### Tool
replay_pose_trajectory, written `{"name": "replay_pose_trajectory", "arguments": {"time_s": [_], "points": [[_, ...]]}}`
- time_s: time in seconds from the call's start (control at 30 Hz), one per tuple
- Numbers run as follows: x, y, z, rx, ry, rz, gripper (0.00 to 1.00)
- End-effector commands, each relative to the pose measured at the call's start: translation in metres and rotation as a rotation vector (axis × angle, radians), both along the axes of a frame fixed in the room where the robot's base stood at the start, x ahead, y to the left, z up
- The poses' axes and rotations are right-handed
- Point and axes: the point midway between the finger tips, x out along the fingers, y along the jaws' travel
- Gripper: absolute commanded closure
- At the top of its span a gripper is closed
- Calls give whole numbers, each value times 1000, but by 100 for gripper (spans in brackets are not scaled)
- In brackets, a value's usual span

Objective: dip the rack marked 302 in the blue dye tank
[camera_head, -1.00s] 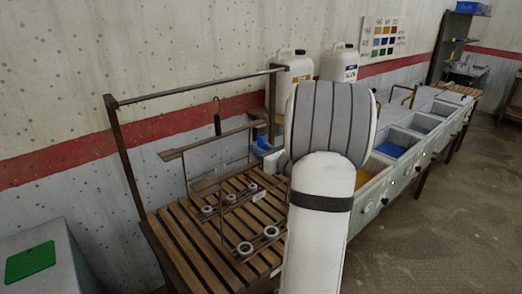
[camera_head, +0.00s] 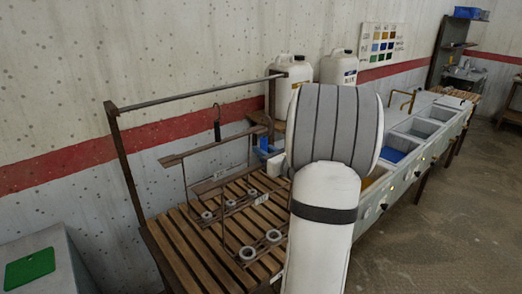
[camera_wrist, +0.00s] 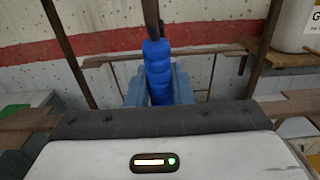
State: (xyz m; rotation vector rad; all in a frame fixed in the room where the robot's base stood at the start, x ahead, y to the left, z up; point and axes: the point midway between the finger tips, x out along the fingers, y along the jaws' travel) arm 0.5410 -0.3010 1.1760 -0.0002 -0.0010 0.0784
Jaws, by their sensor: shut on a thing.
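My gripper (camera_wrist: 158,92) is shut on a ribbed blue handle (camera_wrist: 158,62) in the wrist view, with a dark strip rising above it. A rack with a dark hook grip (camera_head: 217,125) and a brown top bar (camera_head: 210,148) stands on the slatted bench (camera_head: 195,262). White ring-shaped pieces (camera_head: 247,253) sit low around it. Two small tags show, one (camera_head: 262,199) near my arm; I cannot read either surely as 302. The blue dye tank (camera_head: 392,155) is right of my arm, partly hidden.
A metal rail (camera_head: 195,90) spans above the bench. A yellow tank (camera_head: 374,180) is partly behind my arm, with further tanks (camera_head: 418,127) beyond the blue one. White jugs (camera_head: 292,75) stand behind. The floor at right (camera_head: 455,210) is clear.

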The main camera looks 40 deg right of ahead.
Motion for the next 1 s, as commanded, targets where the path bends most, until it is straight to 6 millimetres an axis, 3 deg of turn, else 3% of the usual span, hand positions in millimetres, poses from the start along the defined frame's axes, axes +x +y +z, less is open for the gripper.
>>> {"name": "replay_pose_trajectory", "arguments": {"time_s": [1.0], "points": [[-74,-6,1,-1,-1,-1,100]]}}
